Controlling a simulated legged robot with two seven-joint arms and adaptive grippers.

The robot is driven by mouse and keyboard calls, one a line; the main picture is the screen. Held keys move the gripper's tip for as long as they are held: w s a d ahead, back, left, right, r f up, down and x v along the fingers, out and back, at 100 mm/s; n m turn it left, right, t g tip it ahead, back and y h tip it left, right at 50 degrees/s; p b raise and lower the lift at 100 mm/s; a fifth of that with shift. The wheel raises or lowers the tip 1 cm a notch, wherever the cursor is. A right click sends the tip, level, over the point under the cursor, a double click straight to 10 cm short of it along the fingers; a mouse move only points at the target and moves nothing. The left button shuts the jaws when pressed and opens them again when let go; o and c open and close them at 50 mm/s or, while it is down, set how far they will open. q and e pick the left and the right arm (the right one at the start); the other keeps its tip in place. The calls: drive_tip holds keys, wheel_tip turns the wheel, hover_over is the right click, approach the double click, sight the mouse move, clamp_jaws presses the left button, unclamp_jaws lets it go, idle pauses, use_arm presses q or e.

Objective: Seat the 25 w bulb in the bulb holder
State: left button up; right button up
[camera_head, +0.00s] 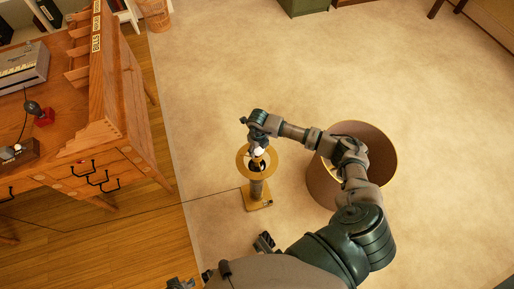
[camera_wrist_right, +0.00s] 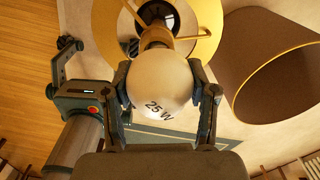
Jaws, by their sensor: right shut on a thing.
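The 25 W bulb (camera_wrist_right: 160,82) is white, with its lettering facing the right wrist camera. My right gripper (camera_wrist_right: 160,108) is shut on its sides. In the head view the right gripper (camera_head: 257,138) is above the lamp stand, and the bulb (camera_head: 259,152) shows just below it. The stand has a yellow ring (camera_head: 243,163) and a square base (camera_head: 258,204) on the floor. The bulb's brassy neck points toward the ring's middle. My left gripper seems to show partly at left in the wrist view (camera_wrist_right: 66,68).
A large brown lampshade (camera_head: 322,188) stands on the carpet right of the stand, under my right arm. A wooden desk (camera_head: 118,100) is at left. A thin cord (camera_head: 190,201) runs from the stand leftward. The carpet beyond the stand is clear.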

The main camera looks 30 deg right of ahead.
idle(0.3)
drive_tip(key=o, duration=0.6)
drive_tip(key=shift+f, duration=0.1)
drive_tip(key=shift+c, duration=0.2)
drive_tip(key=o, duration=0.4)
drive_tip(key=shift+o, duration=0.2)
drive_tip(key=shift+d, duration=0.15)
drive_tip(key=shift+r, duration=0.25)
wheel_tip(320, 180, up, 11)
drive_tip(key=shift+d+r, duration=0.1)
